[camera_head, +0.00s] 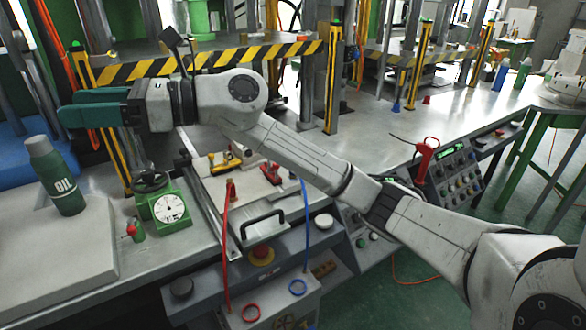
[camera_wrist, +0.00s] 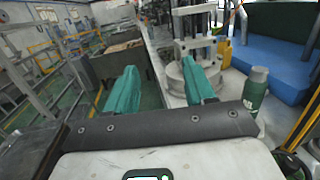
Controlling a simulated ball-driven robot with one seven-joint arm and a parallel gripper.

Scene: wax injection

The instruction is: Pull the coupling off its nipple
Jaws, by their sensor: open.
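My gripper (camera_head: 70,106) is high at the left in the head view, with its teal fingers pointing left. In the wrist view its two fingers (camera_wrist: 160,68) stand well apart with nothing between them. A blue hose (camera_head: 306,225) runs up to the plate's right side. My gripper is above and left of both hoses, far from touching them. The frames are too small to tell which fitting is the coupling or to show its nipple.
A green OIL bottle (camera_head: 55,175) stands on the left slab. A green gauge block (camera_head: 168,208) and a red-topped valve (camera_head: 134,232) stand near the plate. A black handle (camera_head: 262,226) is at the front. The bench (camera_head: 375,135) right of my arm is largely clear.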

